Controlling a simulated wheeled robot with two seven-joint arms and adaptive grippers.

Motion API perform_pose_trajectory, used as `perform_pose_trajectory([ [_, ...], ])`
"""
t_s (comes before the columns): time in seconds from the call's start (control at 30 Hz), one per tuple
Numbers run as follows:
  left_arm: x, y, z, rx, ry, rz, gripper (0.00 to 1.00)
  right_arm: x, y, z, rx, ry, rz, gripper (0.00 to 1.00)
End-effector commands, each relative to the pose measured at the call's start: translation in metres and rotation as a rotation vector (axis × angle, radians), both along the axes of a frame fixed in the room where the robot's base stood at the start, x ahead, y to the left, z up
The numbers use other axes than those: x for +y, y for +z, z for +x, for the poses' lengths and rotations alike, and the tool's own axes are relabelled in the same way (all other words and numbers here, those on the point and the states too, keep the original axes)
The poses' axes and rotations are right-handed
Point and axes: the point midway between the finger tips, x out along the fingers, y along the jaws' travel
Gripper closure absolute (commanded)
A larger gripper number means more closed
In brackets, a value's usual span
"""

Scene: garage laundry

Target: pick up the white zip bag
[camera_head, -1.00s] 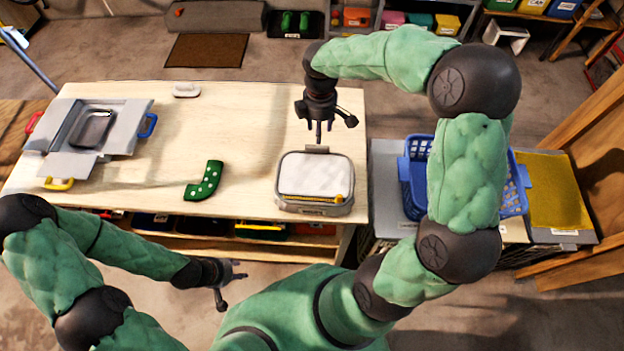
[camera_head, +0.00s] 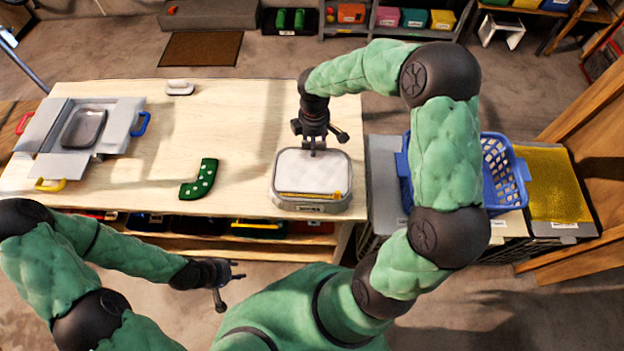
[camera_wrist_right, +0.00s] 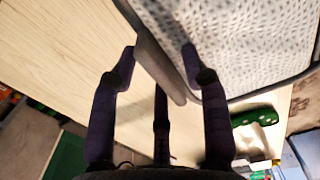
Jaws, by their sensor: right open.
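The white zip bag (camera_head: 312,172) lies on the light wood table near its right end, with a pale speckled top, grey sides and a yellow zip strip along its near edge. My right gripper (camera_head: 318,148) points down at the bag's far edge. In the right wrist view my right gripper (camera_wrist_right: 158,62) is open, its fingers either side of a grey tab (camera_wrist_right: 152,62) on the edge of the bag (camera_wrist_right: 240,40). I cannot tell whether either finger touches it. My left gripper (camera_head: 230,282) is open and empty, low in front of the table.
A green dotted sock-shaped item (camera_head: 199,182) lies left of the bag. A grey tray-like case (camera_head: 55,125) with coloured handles lies at the table's left. A white-handled item (camera_head: 179,88) lies at the far edge. A blue basket (camera_head: 512,180) stands right of the table.

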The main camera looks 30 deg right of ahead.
Motion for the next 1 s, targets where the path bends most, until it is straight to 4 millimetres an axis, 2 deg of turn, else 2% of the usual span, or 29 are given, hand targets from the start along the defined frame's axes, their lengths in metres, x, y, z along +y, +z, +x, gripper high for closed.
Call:
perform_pose_trajectory([
  [0.07,0.0,0.0,0.0,0.0,0.0,0.0,0.61,0.0,0.001,0.0,0.0,0.0,0.0,0.54],
  [0.23,0.0,0.0,0.0,0.0,0.0,0.0,0.61,0.0,0.001,0.0,0.0,0.0,0.0,0.99],
  [0.73,0.0,0.001,0.0,0.0,0.0,0.0,0.61,0.0,0.005,0.0,0.0,0.0,0.0,1.0],
  [1.0,0.0,0.007,0.0,0.0,0.0,0.0,0.61,0.0,0.033,0.001,-0.003,0.001,-0.001,1.0],
])
